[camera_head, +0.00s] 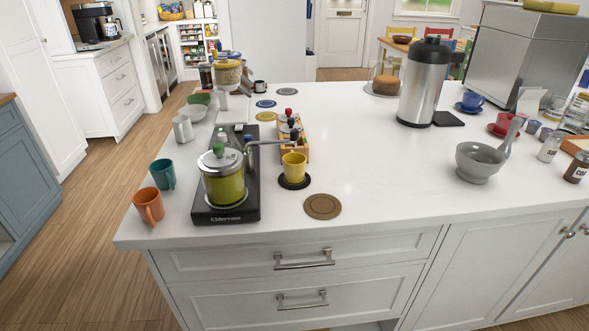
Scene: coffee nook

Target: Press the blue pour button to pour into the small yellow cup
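The small yellow cup (294,167) stands upright on a dark round coaster (295,183) on the white island counter. A black machine base (226,216) with a yellow-green and silver pot (223,178) stands left of the cup. A grey spout or handle reaches from the pot area toward the cup, above its left rim. A small bluish knob (248,139) shows behind the pot; I cannot tell whether it is the blue pour button. Neither of my grippers is in view.
An orange mug (149,206) and a teal mug (162,175) stand left of the black base. A brown coaster (322,206) lies right of the cup. A steel dispenser (424,85) and a grey mortar (479,162) stand further right. The counter's middle is clear.

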